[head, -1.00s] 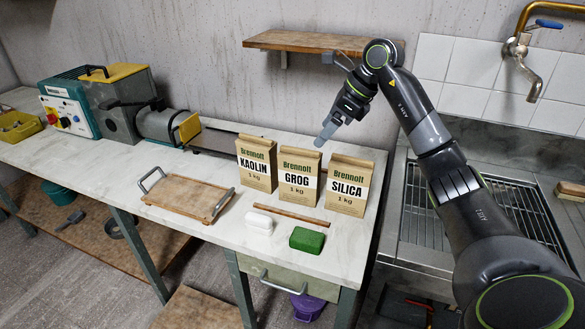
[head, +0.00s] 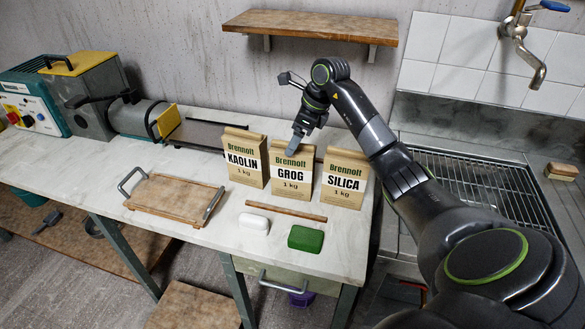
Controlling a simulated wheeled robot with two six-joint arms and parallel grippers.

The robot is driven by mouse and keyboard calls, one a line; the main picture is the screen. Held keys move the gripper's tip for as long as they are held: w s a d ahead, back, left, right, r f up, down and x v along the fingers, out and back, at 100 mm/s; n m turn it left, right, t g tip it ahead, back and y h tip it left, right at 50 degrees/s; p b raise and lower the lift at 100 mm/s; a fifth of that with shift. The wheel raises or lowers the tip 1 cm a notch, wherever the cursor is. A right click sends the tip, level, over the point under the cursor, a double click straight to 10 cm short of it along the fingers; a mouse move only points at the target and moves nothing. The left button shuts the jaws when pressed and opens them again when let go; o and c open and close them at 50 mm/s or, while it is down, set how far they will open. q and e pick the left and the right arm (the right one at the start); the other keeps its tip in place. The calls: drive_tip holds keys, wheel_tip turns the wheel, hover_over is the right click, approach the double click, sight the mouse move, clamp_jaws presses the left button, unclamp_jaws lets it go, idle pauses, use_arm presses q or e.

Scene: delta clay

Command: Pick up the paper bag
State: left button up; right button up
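Three tan paper bags with white labels stand upright in a row on the table: the KAOLIN bag (head: 246,170), the GROG bag (head: 289,188) and the SILICA bag (head: 343,190). My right gripper (head: 288,114) is open and empty, its fingers wide apart. Its nearer finger overlaps the top of the GROG bag in the picture; I cannot tell whether it touches. The other finger is higher, against the wall. My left gripper is not in view.
A wooden strip (head: 286,211), a white block (head: 254,222) and a green block (head: 306,238) lie before the bags. A handled wooden board (head: 173,196) is left. A wall shelf (head: 310,25) is above. A sink with a rack (head: 483,185) is right.

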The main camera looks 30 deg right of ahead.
sight(293, 170)
drive_tip(key=shift+f, duration=0.2)
drive_tip(key=shift+w+a+f+p, duration=0.1)
drive_tip(key=shift+f+p, duration=0.2)
drive_tip(key=shift+f, duration=0.05)
drive_tip(key=p+x, duration=0.1)
drive_tip(key=x, duration=0.2)
drive_tip(key=shift+f, duration=0.35)
drive_tip(key=shift+w+f, duration=0.15)
drive_tip(key=shift+f, duration=0.2)
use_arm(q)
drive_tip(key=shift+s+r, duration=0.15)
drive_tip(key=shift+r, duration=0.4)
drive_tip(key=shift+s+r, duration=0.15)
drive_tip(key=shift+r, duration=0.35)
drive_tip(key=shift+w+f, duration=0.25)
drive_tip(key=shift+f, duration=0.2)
use_arm(e)
drive_tip(key=shift+f, duration=0.25)
clamp_jaws()
drive_tip(key=shift+w+r, duration=0.1)
